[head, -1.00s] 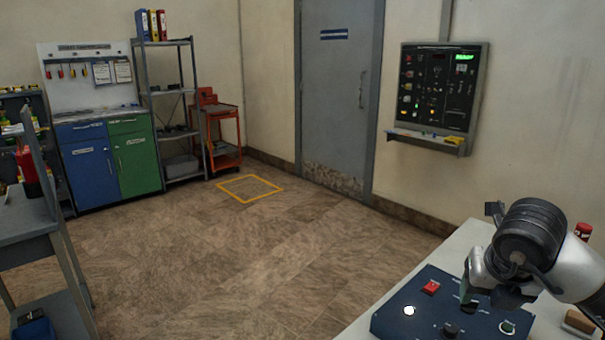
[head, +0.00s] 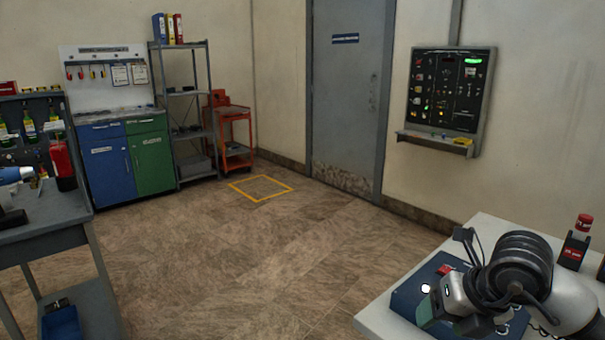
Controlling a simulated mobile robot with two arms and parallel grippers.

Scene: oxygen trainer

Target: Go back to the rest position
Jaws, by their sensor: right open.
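My right gripper (head: 447,318) is at the lower right of the head view, over the blue control panel (head: 408,300) on the white table. It is open, and I see nothing between its fingers. The gripper and its wrist hide much of the panel. A lit white button (head: 425,288) and a red switch (head: 444,269) on the panel still show. My left gripper is not in view.
The white table (head: 376,318) fills the lower right corner, with a red-capped dark holder (head: 576,243) at its back. A grey workbench (head: 45,232) stands at the left. A wall panel (head: 449,100) hangs beside the grey door (head: 346,110). The tiled floor (head: 230,260) between is clear.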

